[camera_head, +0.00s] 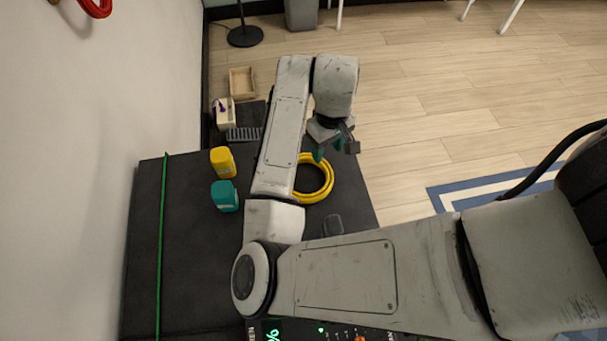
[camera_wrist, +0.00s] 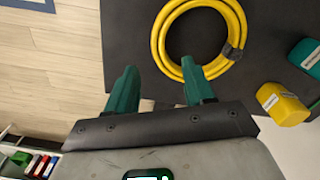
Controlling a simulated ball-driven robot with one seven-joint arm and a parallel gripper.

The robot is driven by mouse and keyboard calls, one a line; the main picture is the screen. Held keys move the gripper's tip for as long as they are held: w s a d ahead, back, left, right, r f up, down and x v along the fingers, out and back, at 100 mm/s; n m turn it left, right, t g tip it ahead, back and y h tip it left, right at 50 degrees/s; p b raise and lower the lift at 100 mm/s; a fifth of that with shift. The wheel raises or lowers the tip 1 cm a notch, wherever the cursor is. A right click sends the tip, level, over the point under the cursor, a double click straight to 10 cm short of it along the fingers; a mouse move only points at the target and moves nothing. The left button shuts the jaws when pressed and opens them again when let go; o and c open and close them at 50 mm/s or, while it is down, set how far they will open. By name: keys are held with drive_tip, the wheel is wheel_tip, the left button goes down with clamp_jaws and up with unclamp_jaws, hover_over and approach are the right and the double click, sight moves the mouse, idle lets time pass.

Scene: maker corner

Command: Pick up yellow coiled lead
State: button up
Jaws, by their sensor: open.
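The yellow coiled lead (camera_head: 326,184) lies flat on the dark table, partly hidden behind my arm in the head view. The wrist view shows the yellow coiled lead (camera_wrist: 158,42) as a ring with a dark band on its right side. My gripper (camera_head: 330,149) is above the table near the far side of the coil. In the wrist view my gripper (camera_wrist: 158,82) has its two green fingers apart, with nothing between them. The right fingertip overlaps the near edge of the coil in the picture. I cannot tell whether it touches.
A yellow container (camera_head: 222,162) and a teal container (camera_head: 224,196) stand left of my arm on the dark table (camera_head: 185,270). A wooden tray (camera_head: 242,82) and a white box (camera_head: 225,113) are beyond. A small dark object (camera_head: 333,225) lies near the coil.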

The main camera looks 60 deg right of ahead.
sight(326, 164)
drive_tip(key=shift+d+f, duration=0.15)
drive_tip(key=shift+f, duration=3.05)
clamp_jaws()
